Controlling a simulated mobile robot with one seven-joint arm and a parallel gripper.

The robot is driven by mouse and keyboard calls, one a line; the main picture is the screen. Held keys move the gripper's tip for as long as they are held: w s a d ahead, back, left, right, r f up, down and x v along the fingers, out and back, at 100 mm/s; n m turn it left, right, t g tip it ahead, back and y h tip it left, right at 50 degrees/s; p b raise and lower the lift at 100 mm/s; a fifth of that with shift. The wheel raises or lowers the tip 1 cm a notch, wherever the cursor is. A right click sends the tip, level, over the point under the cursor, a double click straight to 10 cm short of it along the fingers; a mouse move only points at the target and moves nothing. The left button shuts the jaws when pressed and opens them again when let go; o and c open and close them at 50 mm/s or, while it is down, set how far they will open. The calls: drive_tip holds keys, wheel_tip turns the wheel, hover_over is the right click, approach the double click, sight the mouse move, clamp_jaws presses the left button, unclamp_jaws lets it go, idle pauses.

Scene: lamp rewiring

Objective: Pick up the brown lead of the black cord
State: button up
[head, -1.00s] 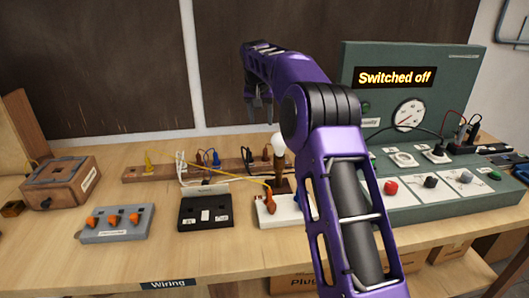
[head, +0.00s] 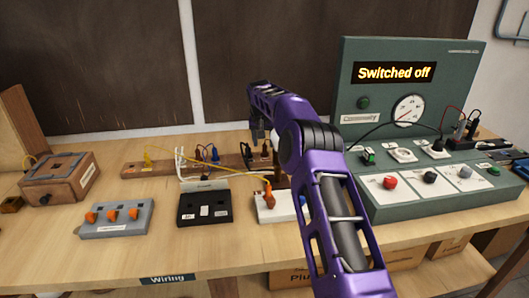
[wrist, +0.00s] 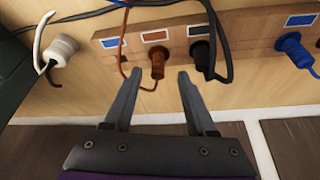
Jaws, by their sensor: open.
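The brown lead's plug (wrist: 157,65) stands in the wooden rail (wrist: 228,45) in the wrist view, beside a brown-marked label. Its thin brown wire loops to the left, near the left finger. My gripper (wrist: 161,73) is open, its two fingers on either side of the brown plug, with nothing clearly held. The black plug (wrist: 201,57) sits just right of it, close to the right fingertip. Black cord runs across the top of the wrist view. In the head view my gripper is low by the rail (head: 140,171) and mostly hidden by my arm.
A blue plug (wrist: 294,48) stands farther right in the wrist view, and a white round fitting (wrist: 60,50) at left. In the head view a black box (head: 204,209), a grey box with orange levers (head: 115,219) and a green test panel (head: 455,203) stand around.

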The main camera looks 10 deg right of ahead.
sight(264, 145)
drive_tip(key=shift+x, duration=1.85)
drive_tip(key=shift+s+d, duration=0.1)
drive_tip(key=shift+s, duration=0.05)
clamp_jaws()
